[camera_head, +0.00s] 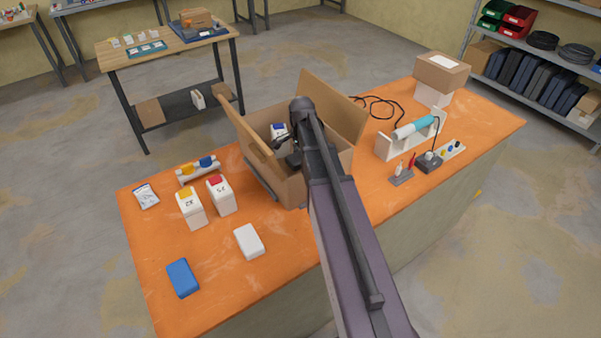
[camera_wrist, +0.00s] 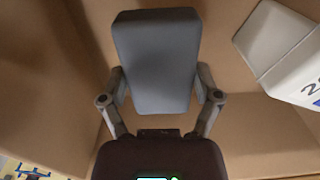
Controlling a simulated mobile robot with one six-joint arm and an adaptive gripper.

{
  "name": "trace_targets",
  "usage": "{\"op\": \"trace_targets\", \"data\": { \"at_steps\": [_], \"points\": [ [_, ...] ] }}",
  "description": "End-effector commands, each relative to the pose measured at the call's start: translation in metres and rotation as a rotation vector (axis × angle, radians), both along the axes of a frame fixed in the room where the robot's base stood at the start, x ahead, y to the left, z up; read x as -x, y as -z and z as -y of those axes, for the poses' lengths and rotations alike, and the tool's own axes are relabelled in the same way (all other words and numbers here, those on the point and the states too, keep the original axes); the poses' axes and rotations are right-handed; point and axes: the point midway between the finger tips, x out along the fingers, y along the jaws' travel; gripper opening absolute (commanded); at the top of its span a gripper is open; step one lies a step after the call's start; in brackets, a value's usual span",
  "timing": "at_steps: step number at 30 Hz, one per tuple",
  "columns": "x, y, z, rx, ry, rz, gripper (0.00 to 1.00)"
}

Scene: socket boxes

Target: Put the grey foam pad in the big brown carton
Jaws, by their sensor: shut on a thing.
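The big brown carton (camera_head: 339,105) stands open on the orange bench with its flaps up. My arm reaches into it from above. In the wrist view, my gripper (camera_wrist: 161,92) is shut on the grey foam pad (camera_wrist: 155,55), one finger on each side. The pad is inside the carton walls (camera_wrist: 45,90). I cannot tell whether the pad touches the carton floor. In the head view my gripper (camera_head: 289,155) is small and dark inside the carton, and the pad is hidden there.
A white box with blue print (camera_wrist: 280,50) stands in the carton, right of the pad; it shows in the head view (camera_head: 278,130). White boxes (camera_head: 190,208), a blue block (camera_head: 183,278) and a white block (camera_head: 249,241) lie left. A tool stand (camera_head: 407,138) is right.

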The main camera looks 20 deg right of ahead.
Motion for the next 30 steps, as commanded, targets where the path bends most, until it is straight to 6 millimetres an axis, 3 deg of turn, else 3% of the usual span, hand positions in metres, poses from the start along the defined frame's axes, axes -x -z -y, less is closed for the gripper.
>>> {"op": "trace_targets", "data": {
  "at_steps": [4, 20, 30],
  "points": [
    [0.0, 0.012, 0.0, 0.0, 0.0, 0.0, 0.57],
    [0.0, 0.015, -0.001, 0.0, -0.002, 0.0, 0.57],
    [0.0, 0.04, -0.001, 0.0, -0.002, 0.0, 0.57]
  ]
}}
